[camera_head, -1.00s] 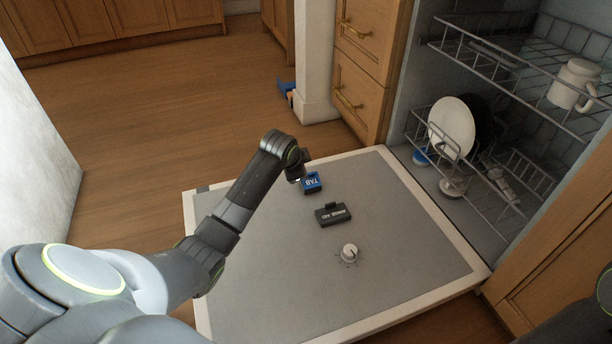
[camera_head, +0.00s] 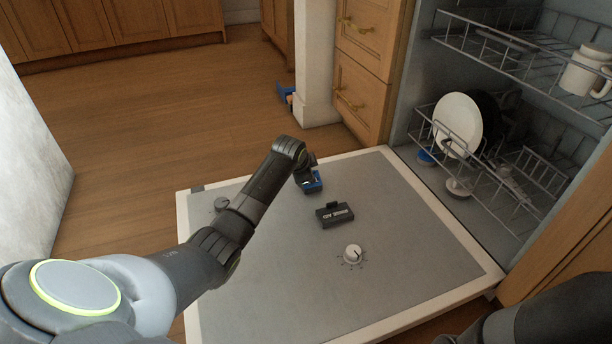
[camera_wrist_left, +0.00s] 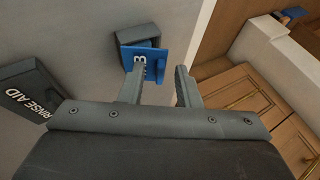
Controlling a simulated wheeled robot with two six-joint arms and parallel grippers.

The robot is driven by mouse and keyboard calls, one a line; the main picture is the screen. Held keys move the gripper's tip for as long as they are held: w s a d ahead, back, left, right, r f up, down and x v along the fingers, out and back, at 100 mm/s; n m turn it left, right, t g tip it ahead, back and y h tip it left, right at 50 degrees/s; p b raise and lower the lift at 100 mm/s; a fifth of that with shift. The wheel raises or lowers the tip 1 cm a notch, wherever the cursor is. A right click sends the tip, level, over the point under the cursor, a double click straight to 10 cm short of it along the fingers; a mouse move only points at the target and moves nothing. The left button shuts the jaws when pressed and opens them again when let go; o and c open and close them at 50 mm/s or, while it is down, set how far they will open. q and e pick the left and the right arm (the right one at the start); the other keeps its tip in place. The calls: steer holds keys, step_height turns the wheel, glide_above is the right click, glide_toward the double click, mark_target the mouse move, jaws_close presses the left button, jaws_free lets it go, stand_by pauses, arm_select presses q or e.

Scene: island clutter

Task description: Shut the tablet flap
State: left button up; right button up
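The blue tablet flap (camera_head: 313,185) is on the inner face of the lowered dishwasher door (camera_head: 400,240). In the left wrist view the flap (camera_wrist_left: 156,60) stands open, out from its dark grey housing (camera_wrist_left: 137,33), with part of its white lettering visible. My left gripper (camera_head: 304,176) is right at the flap and hides part of it in the head view. In the wrist view its two fingers (camera_wrist_left: 161,74) are apart with nothing held. One finger overlaps the flap in the picture; I cannot tell whether it touches. My right gripper is out of view.
A dark rinse aid cap (camera_head: 335,214) sits beside the flap; it also shows in the wrist view (camera_wrist_left: 30,95). A white dial (camera_head: 353,254) and a grey knob (camera_head: 221,205) are on the door. Racks with a white plate (camera_head: 458,122) and a mug (camera_head: 585,72) stand behind.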

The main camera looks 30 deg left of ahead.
arm_select(q)
jaws_close()
stand_by(0.3)
